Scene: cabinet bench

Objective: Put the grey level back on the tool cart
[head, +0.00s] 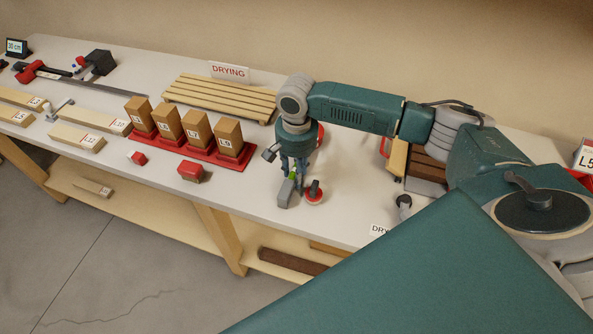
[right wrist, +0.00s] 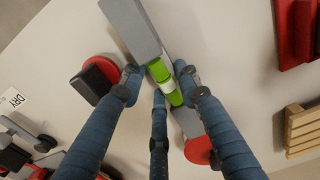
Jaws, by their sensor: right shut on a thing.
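The grey level (head: 285,193) is a grey bar with a bright green middle. It is beneath my right gripper (head: 293,172), near the front of the bench, and stands out below the fingers. In the right wrist view the fingers of my right gripper (right wrist: 160,80) are shut around the green part of the level (right wrist: 135,28). I cannot tell whether the level touches the bench top or is just above it. My left gripper is not in view. I cannot make out the tool cart in either view.
A red round piece with a dark top (head: 314,193) stands just right of the level. A red rack (head: 178,143) with several wooden blocks, a red block (head: 191,172) and a slatted wooden rack (head: 220,97) are to the left. Bench top (head: 250,200) in front is mostly clear.

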